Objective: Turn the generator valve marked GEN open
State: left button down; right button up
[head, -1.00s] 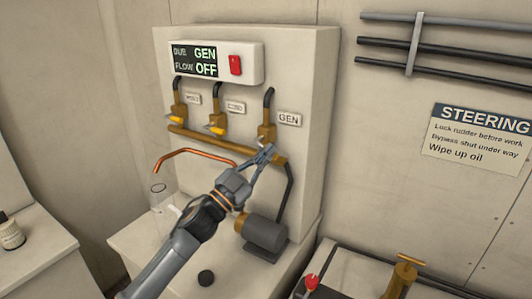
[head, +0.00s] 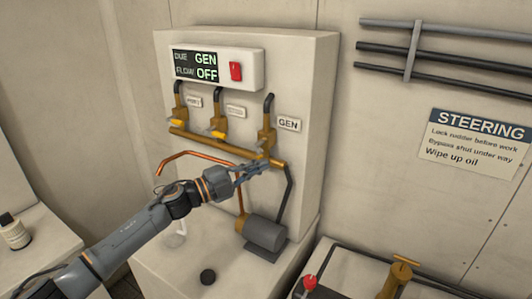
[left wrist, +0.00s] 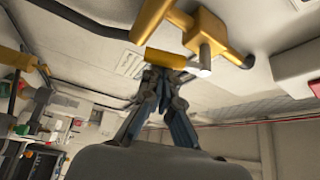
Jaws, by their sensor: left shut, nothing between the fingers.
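The GEN valve (head: 266,138) is the rightmost of three brass valves on the pale panel, beside its GEN label (head: 289,124). My left gripper (head: 264,164) is shut and empty, with its tips just below that valve at the brass manifold. In the left wrist view the shut fingertips (left wrist: 166,68) meet or overlap a yellow lever (left wrist: 166,57) under the brass valve body; I cannot tell whether they touch. The lever is hard to make out in the head view. The display (head: 195,66) reads DUE GEN, FLOW OFF. My right gripper is not in view.
Two other valves (head: 218,125) (head: 179,115) with yellow levers stand to the left. A red switch (head: 236,71) is beside the display. A copper pipe (head: 190,155) curves below the manifold, and a grey motor-like unit (head: 265,233) sits on the ledge under my gripper.

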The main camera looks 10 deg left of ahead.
pick_arm(q)
jog(key=shift+w+a+f+m+g+y+p, duration=0.2)
jog(key=shift+a+m+g+y+p, duration=0.15)
jog(key=shift+a+m, duration=0.35)
dwell(0.3)
jog(key=shift+d, duration=0.1)
